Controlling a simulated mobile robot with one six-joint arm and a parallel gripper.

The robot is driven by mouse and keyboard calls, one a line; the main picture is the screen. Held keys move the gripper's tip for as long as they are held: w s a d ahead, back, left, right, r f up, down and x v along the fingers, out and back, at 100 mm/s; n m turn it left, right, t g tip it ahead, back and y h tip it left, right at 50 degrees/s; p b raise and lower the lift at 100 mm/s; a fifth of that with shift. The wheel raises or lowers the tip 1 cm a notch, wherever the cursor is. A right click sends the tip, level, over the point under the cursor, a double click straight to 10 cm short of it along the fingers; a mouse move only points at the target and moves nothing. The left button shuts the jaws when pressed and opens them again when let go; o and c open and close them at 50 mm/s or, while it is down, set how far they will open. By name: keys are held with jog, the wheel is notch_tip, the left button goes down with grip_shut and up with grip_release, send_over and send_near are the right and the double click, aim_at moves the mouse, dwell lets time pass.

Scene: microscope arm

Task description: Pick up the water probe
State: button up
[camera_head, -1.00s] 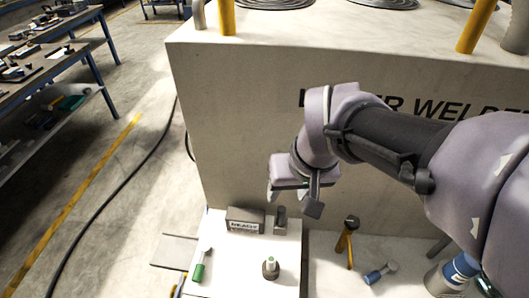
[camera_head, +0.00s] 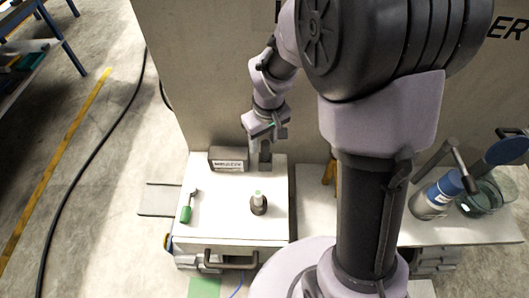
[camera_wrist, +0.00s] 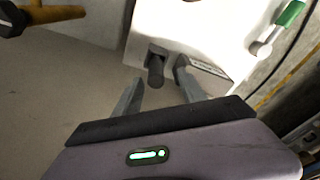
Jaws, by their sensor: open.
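A tool with a green handle and a pale shaft (camera_head: 187,208) lies on the left of the white cabinet top. A short dark round piece with a pale green top (camera_head: 258,204) stands near the middle. I cannot tell which of these, if either, is the water probe. My gripper (camera_wrist: 160,74) is open and empty at the back edge of the cabinet top. In the wrist view a dark grey upright cylinder (camera_wrist: 156,72) shows between the fingertips; contact cannot be judged. The green-handled tool also shows in the wrist view (camera_wrist: 289,14), well to the right.
A grey labelled box (camera_head: 229,159) stands at the back left of the white cabinet top (camera_head: 222,229). A large beige machine wall (camera_head: 200,80) rises behind. A yellow-handled tool (camera_wrist: 50,16), a blue-banded bottle (camera_head: 437,193) and a glass dish (camera_head: 484,196) are on the right-hand worktop.

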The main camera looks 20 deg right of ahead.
aim_at(265, 149)
jog(key=f+b, duration=0.1)
jog(key=f, duration=0.2)
jog(key=f+b, duration=0.1)
jog(key=f, duration=0.1)
jog(key=shift+w+d+b, duration=0.2)
jog(key=shift+w+b, duration=0.15)
jog(key=shift+s+r, duration=0.1)
jog(key=shift+c, duration=1.1)
grip_shut()
